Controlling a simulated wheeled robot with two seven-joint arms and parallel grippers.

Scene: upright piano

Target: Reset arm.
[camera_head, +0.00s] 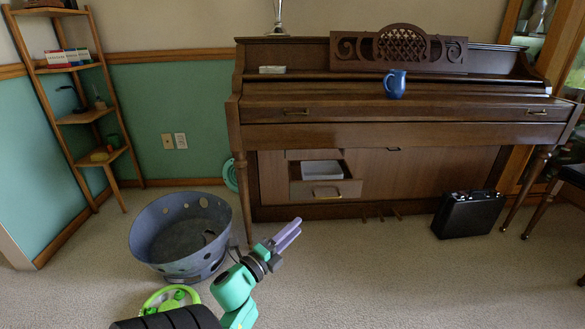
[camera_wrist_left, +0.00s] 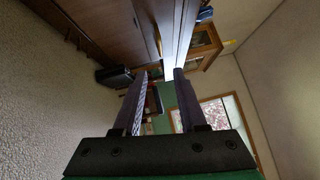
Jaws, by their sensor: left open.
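My left gripper (camera_head: 287,234) is in the lower middle of the head view, above the carpet in front of the piano (camera_head: 400,133). Its purple-grey fingers point up and to the right. In the left wrist view the two fingers (camera_wrist_left: 160,98) stand apart with nothing between them. The gripper touches neither the piano nor the metal tub beside it. My right gripper is not in view.
A grey metal tub (camera_head: 165,262) stands left of the gripper. An open drawer (camera_head: 325,190) juts from the piano's lower front. A black case (camera_head: 468,214) stands at right, a blue pitcher (camera_head: 395,84) on the piano, a corner shelf (camera_head: 85,117) at left. Carpet at front right is clear.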

